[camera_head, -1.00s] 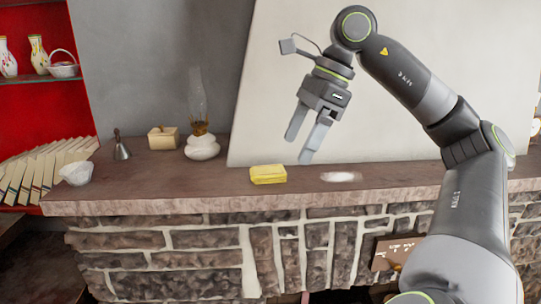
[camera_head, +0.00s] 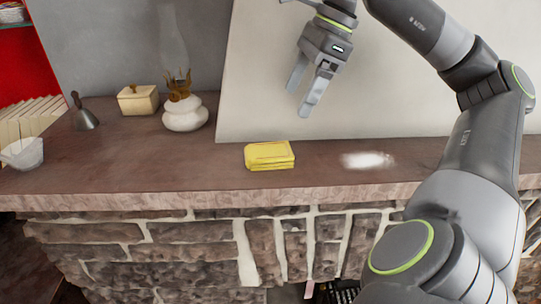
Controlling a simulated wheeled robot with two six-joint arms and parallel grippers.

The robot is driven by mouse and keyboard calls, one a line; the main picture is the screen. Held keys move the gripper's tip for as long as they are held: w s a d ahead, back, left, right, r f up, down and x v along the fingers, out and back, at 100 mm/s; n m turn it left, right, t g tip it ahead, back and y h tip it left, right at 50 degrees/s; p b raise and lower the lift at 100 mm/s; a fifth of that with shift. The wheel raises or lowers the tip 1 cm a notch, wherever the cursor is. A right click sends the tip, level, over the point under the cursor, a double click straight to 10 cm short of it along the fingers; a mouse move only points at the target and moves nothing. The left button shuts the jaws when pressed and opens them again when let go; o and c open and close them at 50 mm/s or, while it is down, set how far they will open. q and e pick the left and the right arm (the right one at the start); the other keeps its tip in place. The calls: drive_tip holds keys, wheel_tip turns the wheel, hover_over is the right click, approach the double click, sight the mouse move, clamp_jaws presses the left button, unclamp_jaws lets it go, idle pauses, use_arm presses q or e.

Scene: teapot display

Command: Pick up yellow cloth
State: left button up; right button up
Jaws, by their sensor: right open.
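The yellow cloth (camera_head: 269,156) is a folded, flat stack lying on the brown mantel shelf (camera_head: 130,165), near the middle of the picture. My right gripper (camera_head: 299,100) is open and empty, with its fingers pointing down. It is in the air above the cloth and slightly to its right, not touching it. My left gripper is not in view.
A white powdery patch (camera_head: 368,160) is on the shelf right of the cloth. An oil lamp (camera_head: 186,113), a small box (camera_head: 138,99), a metal bell (camera_head: 84,117) and a white bowl (camera_head: 22,154) stand to the left. A pale wall panel (camera_head: 400,100) rises behind.

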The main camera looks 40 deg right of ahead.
hover_over(270, 150)
drive_tip(key=s+d, duration=0.2)
wheel_tip(270, 150, down, 6)
drive_tip(key=shift+d+f+p, duration=0.1)
drive_tip(key=shift+p, duration=0.35)
drive_tip(key=shift+w+a+f, duration=0.15)
drive_tip(key=shift+a+f, duration=0.05)
drive_tip(key=shift+f, duration=0.25)
drive_tip(key=shift+w+a+f+p, duration=0.1)
drive_tip(key=shift+a+f+p, duration=0.2)
drive_tip(key=shift+p, duration=0.25)
drive_tip(key=p+x, duration=0.1)
drive_tip(key=x, duration=0.2)
drive_tip(key=shift+w+d, duration=0.1)
drive_tip(key=shift+w+f+p, duration=0.15)
drive_tip(key=shift+f+p, duration=0.25)
drive_tip(key=shift+f, duration=0.2)
drive_tip(key=shift+f+b, duration=0.3)
drive_tip(key=shift+b, duration=0.3)
drive_tip(key=shift+c, duration=0.4)
drive_tip(key=c, duration=1)
